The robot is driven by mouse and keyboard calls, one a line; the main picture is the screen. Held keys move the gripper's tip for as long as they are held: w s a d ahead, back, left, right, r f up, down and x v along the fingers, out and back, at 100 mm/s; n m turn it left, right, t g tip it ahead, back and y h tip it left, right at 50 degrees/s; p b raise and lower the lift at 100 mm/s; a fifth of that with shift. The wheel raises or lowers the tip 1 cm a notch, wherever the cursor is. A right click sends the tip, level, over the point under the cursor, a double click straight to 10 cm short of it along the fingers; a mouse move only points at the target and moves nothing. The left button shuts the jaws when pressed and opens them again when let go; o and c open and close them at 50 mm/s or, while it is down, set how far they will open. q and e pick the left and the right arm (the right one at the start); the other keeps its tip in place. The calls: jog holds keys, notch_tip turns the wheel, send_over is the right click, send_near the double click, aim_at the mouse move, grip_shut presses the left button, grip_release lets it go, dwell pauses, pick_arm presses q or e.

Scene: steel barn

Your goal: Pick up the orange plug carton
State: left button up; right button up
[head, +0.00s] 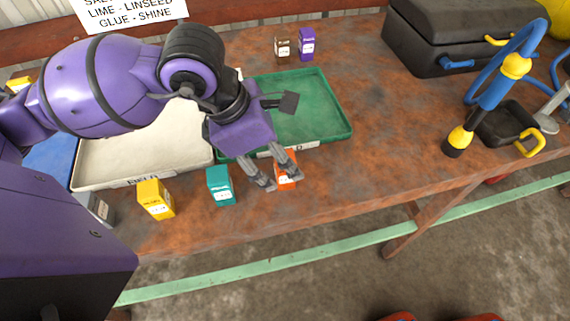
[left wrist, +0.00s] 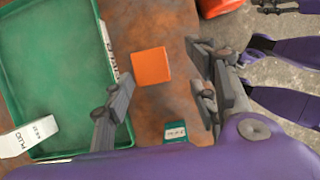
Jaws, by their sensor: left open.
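The orange carton (head: 287,184) stands on the rusty bench top near its front edge, just in front of the green tray. My left gripper (head: 284,182) is open above it and partly hides it. In the left wrist view the orange carton (left wrist: 151,66) shows its plain top between the spread fingers of my left gripper (left wrist: 160,62). I see no finger touching it. Its printing is too small to read.
A teal carton (head: 220,186) and a yellow carton (head: 155,199) stand to the left along the front edge. The green tray (head: 341,131) and a cream tray (head: 85,180) lie behind.

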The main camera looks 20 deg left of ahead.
pick_arm(q)
jog(key=x, duration=0.5)
jog(key=shift+w+a+f, duration=0.15)
jog(key=shift+w+f, duration=0.05)
jog(key=shift+w, duration=0.2)
jog(key=shift+c, duration=0.4)
jog(key=c, duration=1.2)
